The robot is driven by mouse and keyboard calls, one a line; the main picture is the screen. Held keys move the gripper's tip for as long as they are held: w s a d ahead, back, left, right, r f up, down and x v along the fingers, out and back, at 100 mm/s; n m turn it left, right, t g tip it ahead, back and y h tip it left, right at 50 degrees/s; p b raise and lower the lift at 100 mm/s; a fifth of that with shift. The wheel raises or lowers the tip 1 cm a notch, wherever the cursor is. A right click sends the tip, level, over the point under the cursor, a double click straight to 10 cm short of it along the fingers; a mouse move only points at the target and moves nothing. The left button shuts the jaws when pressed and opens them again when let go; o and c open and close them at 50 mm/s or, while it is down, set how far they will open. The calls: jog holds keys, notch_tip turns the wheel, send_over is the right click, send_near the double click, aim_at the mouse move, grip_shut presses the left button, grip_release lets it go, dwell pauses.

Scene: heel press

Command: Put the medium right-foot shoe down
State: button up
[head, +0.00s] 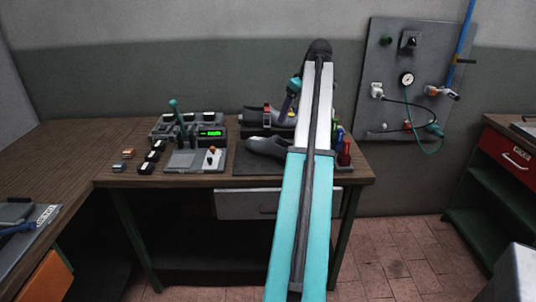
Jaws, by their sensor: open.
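A dark grey shoe (266,147) lies on a black mat (244,168) on the workbench, its right part hidden behind my arm. A second dark, shoe-like form (254,116) sits behind it on a low dark stand. From this view I cannot tell either one's size or foot. My gripper (284,114) is small and partly hidden by my raised arm, near the right end of the rear form. It is open. I cannot make out its fingers clearly, or whether they touch anything.
A grey control box with a green display (211,133) and a grey plate with a lever (195,160) stand left of the mat. Small blocks (125,154) lie further left. Red and blue items (344,152) stand right of my arm. A gauge panel (418,80) hangs on the wall.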

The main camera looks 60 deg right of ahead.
jog(key=shift+w+a+f+b, duration=0.1)
jog(key=shift+w+f+b, duration=0.2)
jog(key=shift+w+f, duration=0.3)
jog(key=shift+s, duration=0.15)
jog(key=p, duration=0.1)
send_near(277, 139)
jog(key=shift+a+f, duration=0.3)
jog(key=shift+f, duration=0.55)
jog(key=shift+a+f, duration=0.3)
jog(key=shift+f, duration=0.55)
jog(key=shift+w+p+x, duration=0.15)
jog(key=shift+p+x, duration=0.2)
jog(key=shift+x, duration=0.95)
jog(key=shift+w+p+x, duration=0.1)
jog(key=shift+p+x, duration=0.25)
jog(key=shift+x, duration=0.9)
jog(key=shift+r, duration=0.1)
grip_shut()
